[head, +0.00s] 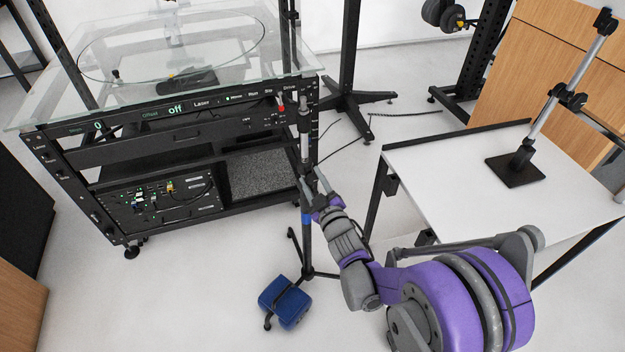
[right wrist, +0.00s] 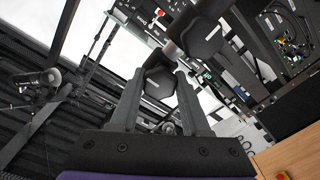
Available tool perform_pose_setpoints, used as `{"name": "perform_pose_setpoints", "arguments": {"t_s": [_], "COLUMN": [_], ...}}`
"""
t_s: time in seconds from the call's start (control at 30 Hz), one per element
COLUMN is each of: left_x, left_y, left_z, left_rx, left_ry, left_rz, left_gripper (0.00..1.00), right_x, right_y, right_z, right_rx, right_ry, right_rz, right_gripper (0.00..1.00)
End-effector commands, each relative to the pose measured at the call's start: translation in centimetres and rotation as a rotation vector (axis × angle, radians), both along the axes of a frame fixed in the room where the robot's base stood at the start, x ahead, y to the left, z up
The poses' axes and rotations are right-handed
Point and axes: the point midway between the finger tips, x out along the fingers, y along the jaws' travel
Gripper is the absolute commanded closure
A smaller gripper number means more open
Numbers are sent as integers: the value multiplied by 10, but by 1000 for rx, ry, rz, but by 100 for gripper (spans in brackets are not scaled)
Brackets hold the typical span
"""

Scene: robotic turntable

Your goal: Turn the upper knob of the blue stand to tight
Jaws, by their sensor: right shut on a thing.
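The blue stand (head: 306,218) is a thin upright pole with a blue band and dark splayed legs, in front of the black rack in the head view. My right gripper (head: 317,182) reaches it from below right, at the clamp part of the pole above the blue band. In the right wrist view the right gripper (right wrist: 160,92) has its two grey fingers on either side of a black knob (right wrist: 158,80) and is shut on it. A second black knob-like part (right wrist: 200,40) shows beyond it. The knob's tightness cannot be read. My left gripper is not in view.
The black rack (head: 180,138) with a glass top (head: 100,95) stands close behind the stand. A white table (head: 440,185) with a small black-based stand (head: 515,170) is at right. A blue block-like object (head: 285,302) lies on the floor near the legs.

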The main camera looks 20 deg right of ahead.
Motion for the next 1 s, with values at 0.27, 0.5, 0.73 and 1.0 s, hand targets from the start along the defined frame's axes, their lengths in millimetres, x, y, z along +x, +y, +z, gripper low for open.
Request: {"name": "perform_pose_setpoints", "arguments": {"t_s": [0.27,0.5,0.73,1.0], "left_x": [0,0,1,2], "left_y": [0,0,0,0], "left_z": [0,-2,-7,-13], "left_rx": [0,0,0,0], "left_ry": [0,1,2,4], "left_rz": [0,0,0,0], "left_gripper": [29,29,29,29], "right_x": [0,0,-1,0], "right_y": [0,0,0,0], "right_z": [0,0,-1,-1], "right_rx": [3,63,216,468], "right_ry": [0,5,18,37], "right_rz": [0,0,-1,-1], "right_gripper": [100,100,100,100]}}
